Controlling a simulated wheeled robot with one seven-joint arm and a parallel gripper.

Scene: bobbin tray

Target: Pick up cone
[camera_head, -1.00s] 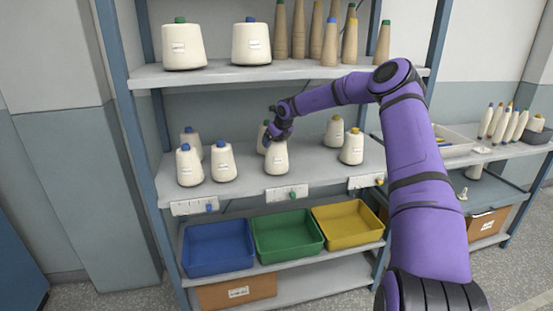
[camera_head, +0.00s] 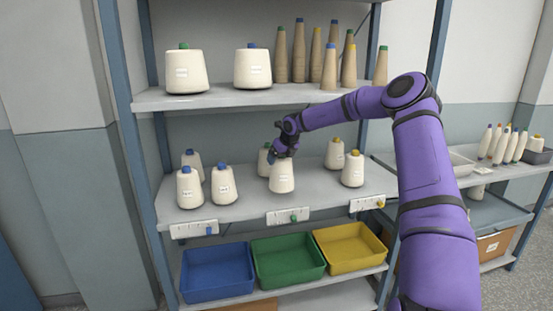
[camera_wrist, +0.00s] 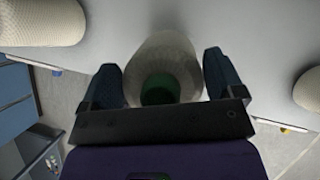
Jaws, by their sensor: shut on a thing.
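A white yarn cone (camera_head: 281,178) is at the middle of the shelf's front, under my gripper (camera_head: 281,151). In the wrist view the same cone (camera_wrist: 158,55) shows its green tip between the two dark fingers of my gripper (camera_wrist: 162,80). The gripper is shut on the top of this cone, which is upright. I cannot tell whether its base touches the shelf. Another white cone (camera_head: 263,160) stands just behind it to the left, partly hidden.
Blue-tipped cones (camera_head: 223,185) stand to the left and yellow-tipped cones (camera_head: 352,170) to the right on this shelf (camera_head: 318,192). The upper shelf (camera_head: 220,99) holds large cones and bare brown cones. Blue, green (camera_head: 287,258) and yellow bins sit below.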

